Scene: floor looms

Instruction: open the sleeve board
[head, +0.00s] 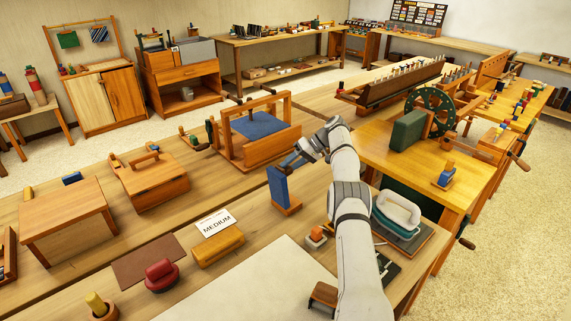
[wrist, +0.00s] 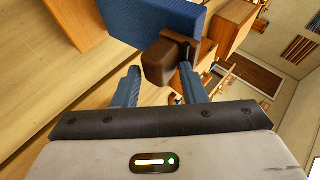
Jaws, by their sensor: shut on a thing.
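What I take to be the sleeve board is a narrow blue panel (head: 278,188), standing upright on a wooden base (head: 290,209) on the bench, left of my arm in the head view. In the wrist view the blue panel (wrist: 150,17) crosses the top, with a dark brown handle (wrist: 161,62) on it. My gripper (head: 291,162) is at the top of the panel. In the wrist view its blue fingers (wrist: 160,72) sit on either side of the brown handle, shut on it. My gripper partly hides the panel's top edge in the head view.
A wooden frame with a blue pad (head: 256,126) stands just behind. A yellow block (head: 217,248) and a MEDIUM card (head: 215,223) lie to the left.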

